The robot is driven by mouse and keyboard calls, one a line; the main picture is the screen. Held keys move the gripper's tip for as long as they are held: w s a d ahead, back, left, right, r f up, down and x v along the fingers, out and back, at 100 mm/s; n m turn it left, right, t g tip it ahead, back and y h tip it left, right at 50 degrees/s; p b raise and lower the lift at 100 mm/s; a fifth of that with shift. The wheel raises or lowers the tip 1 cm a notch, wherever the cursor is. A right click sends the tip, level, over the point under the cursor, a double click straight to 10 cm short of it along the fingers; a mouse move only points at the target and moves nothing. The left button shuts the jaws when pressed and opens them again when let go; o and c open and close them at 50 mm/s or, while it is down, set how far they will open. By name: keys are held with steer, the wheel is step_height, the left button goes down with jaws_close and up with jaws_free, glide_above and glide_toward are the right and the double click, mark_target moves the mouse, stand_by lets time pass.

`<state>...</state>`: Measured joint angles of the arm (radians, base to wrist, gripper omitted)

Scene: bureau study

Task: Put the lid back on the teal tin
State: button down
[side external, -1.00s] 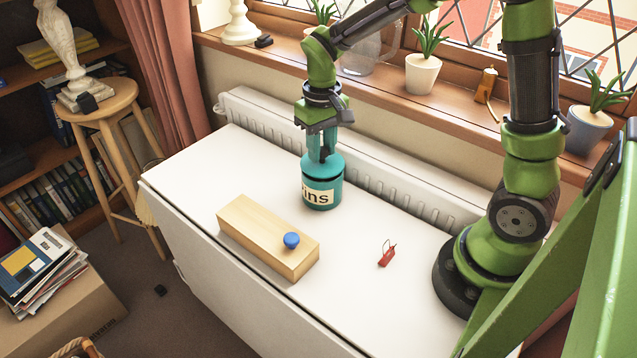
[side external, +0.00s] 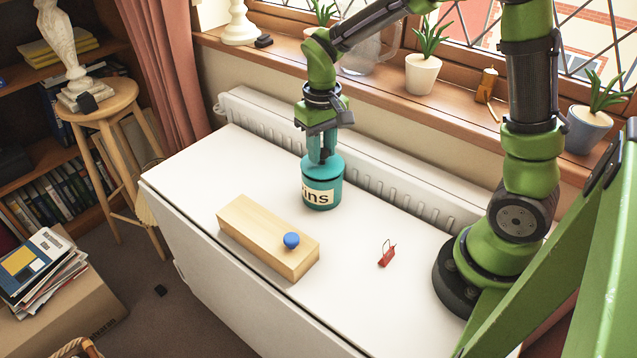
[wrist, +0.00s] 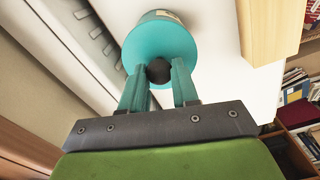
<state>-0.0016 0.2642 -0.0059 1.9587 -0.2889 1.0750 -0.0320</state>
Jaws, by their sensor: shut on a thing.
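The teal tin (side external: 321,200) stands upright on the white table by the radiator, its pale label partly readable as "kins". Its teal lid (wrist: 150,42) is on top of it, with a dark round knob (wrist: 158,72). In the side view the lid looks level on the rim; I cannot tell whether it is fully seated. My gripper (side external: 321,160) points straight down over the tin, and its teal fingers are shut on the knob. In the wrist view the fingertips are on either side of the knob.
A wooden block (side external: 265,238) with a blue knob (side external: 291,240) lies in front of the tin. A small red object with a wire loop (side external: 387,256) lies to the right. The white radiator (side external: 400,185) runs close behind. The table's left end is clear.

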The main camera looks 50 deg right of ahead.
stand_by(0.3)
steer(key=c, duration=0.8)
jaws_free()
steer(key=shift+o, duration=0.5)
steer(key=o, duration=0.4)
steer(key=shift+r, duration=3.5)
